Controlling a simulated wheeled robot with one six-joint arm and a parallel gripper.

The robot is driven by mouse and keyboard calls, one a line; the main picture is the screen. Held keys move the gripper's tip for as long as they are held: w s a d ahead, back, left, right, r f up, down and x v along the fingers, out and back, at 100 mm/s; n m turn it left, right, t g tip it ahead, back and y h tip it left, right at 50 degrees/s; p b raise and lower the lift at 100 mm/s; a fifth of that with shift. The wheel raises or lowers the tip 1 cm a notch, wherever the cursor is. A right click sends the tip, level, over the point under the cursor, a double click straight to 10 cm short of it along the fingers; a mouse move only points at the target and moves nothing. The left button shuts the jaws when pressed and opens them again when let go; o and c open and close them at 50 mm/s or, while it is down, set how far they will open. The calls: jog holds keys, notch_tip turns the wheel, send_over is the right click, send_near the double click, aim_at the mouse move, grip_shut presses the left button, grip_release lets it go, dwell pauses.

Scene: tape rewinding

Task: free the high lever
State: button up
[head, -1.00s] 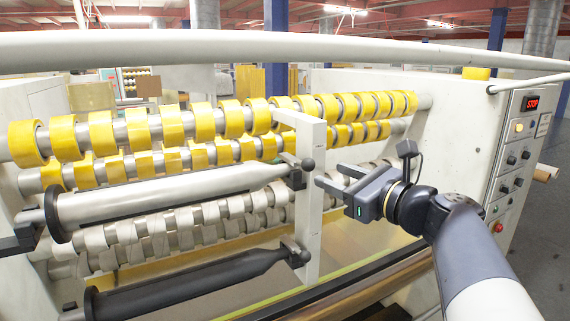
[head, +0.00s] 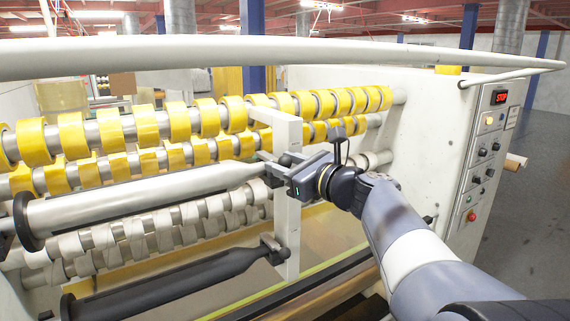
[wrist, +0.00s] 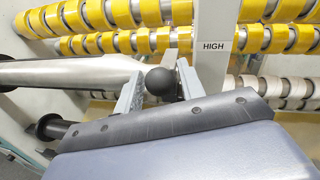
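The high lever's black ball knob (wrist: 162,82) shows in the wrist view beside the post labelled HIGH (wrist: 213,46). It lies between the two fingers of my gripper (wrist: 158,88), with a visible gap on the left finger's side. The right finger is very close to it; I cannot tell if they touch. In the head view my gripper (head: 274,170) is at the end of the upper silver shaft (head: 140,197), in front of the white post (head: 290,205), and largely hides the lever.
A second lever (head: 272,246) sits lower on the post, at the end of the dark lower shaft (head: 160,286). Rows of yellow tape rolls (head: 145,125) lie behind. A white rail (head: 300,48) crosses above. The control panel (head: 488,150) reads STOP at right.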

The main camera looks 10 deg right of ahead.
grip_shut()
jog(key=shift+r+p, duration=0.1)
jog(key=shift+p, duration=0.2)
jog(key=r+g+p, duration=0.1)
jog(key=r+p, duration=0.1)
jog(key=p, duration=0.4)
jog(key=shift+w+h, duration=0.1)
jog(key=shift+h, duration=0.3)
jog(key=g+p, duration=0.1)
jog(key=p, duration=0.1)
jog(key=r+p, duration=0.1)
jog(key=p, duration=0.2)
jog(key=shift+w+a+r+g+h+p, duration=0.1)
jog(key=shift+w+r+g+h+p, duration=0.05)
jog(key=shift+w+g+h+p, duration=0.2)
jog(key=shift+w+a+r+p, duration=0.1)
jog(key=shift+w+r+p, duration=0.1)
jog(key=shift+r+p, duration=0.35)
jog(key=shift+w+a+r+p, duration=0.1)
jog(key=shift+w+r+p, duration=0.1)
jog(key=shift+r+p, duration=0.3)
jog(key=shift+w+a+r+p, duration=0.1)
jog(key=shift+w+r+p, duration=0.3)
jog(key=shift+p, duration=0.05)
